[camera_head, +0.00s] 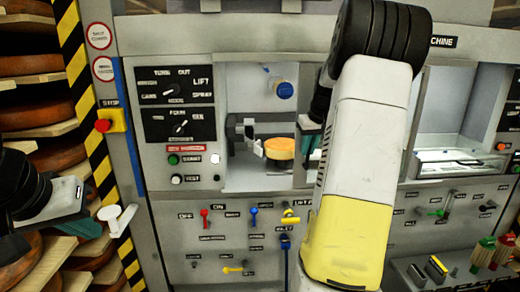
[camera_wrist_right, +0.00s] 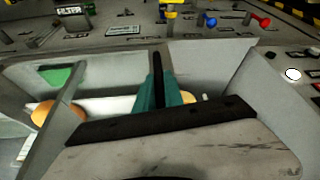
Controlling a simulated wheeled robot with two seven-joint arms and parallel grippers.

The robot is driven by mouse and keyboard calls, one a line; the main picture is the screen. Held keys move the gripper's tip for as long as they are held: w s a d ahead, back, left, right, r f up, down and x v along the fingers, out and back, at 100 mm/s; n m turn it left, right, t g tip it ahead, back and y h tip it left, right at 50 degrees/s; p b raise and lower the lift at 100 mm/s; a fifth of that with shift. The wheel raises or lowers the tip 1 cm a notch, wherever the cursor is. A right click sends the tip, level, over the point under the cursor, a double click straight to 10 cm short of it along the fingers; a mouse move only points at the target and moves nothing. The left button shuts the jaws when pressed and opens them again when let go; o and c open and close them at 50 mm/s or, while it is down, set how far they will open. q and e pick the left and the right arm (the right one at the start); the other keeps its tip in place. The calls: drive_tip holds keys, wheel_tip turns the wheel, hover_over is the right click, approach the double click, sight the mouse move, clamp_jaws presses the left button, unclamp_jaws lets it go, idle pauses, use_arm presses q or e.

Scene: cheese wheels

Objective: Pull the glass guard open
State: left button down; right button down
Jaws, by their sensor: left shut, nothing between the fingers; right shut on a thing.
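The machine bay (camera_head: 243,88) stands left of my right arm in the head view, with an orange-topped cheese wheel (camera_head: 281,148) inside. The clear pane of the glass guard is hard to make out. My right gripper (camera_head: 309,140) is at the bay's right side, partly hidden by my arm. In the right wrist view its teal fingers (camera_wrist_right: 164,92) are shut around a thin dark upright bar (camera_wrist_right: 157,67), which looks like the guard's handle. My left gripper (camera_head: 92,227) is shut and empty at the far left, away from the bay.
Shelves of cheese wheels (camera_head: 40,115) fill the left side, beside a striped post (camera_head: 77,60). A white lever (camera_head: 117,219) is close to my left gripper. Knobs, coloured switches and a red stop button (camera_head: 103,125) surround the bay. A second bay (camera_head: 445,110) is at right.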

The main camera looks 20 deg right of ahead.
drive_tip(key=s+d, duration=0.4)
drive_tip(key=d, duration=1)
drive_tip(key=c, duration=1.5)
unclamp_jaws()
drive_tip(key=shift+o, duration=0.2)
drive_tip(key=v, duration=0.8)
drive_tip(key=shift+f, duration=0.1)
